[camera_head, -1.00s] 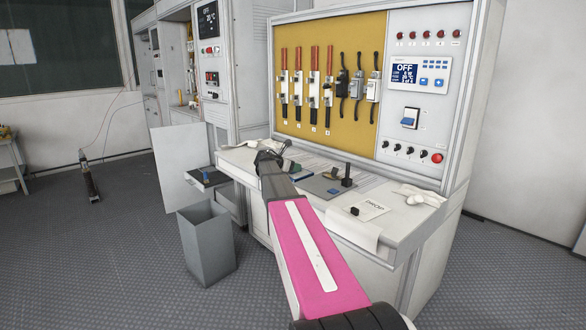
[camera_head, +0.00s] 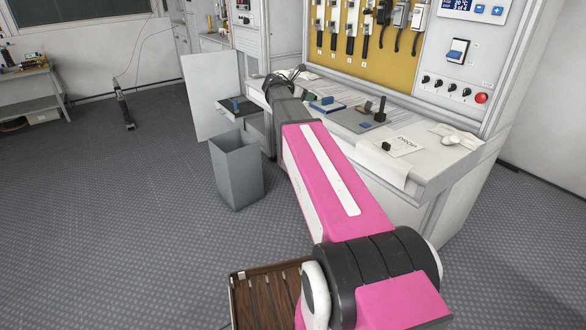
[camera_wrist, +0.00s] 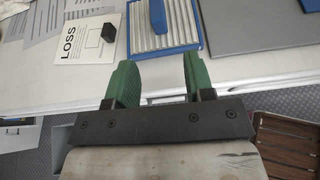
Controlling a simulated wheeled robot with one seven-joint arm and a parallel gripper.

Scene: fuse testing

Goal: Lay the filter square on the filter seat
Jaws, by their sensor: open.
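A blue-framed panel with pale pleats and a raised blue handle (camera_wrist: 165,30) lies on the bench and looks like the filter square. It also shows small in the head view (camera_head: 327,105). My gripper (camera_wrist: 157,78) has two green fingers, spread apart with nothing between them. They point at the panel's near edge and stand short of its handle. In the head view my arm reaches to the bench, and my fingertips are hard to make out. I cannot tell for sure which thing is the filter seat; a grey plate (camera_wrist: 265,30) lies right of the panel.
A card marked LOSS with a black block (camera_wrist: 103,37) lies left of the panel. The grey plate bears a blue block and a black post (camera_head: 381,110). A DROP card (camera_head: 404,146) lies on the bench's right. A grey bin (camera_head: 237,172) stands on the floor.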

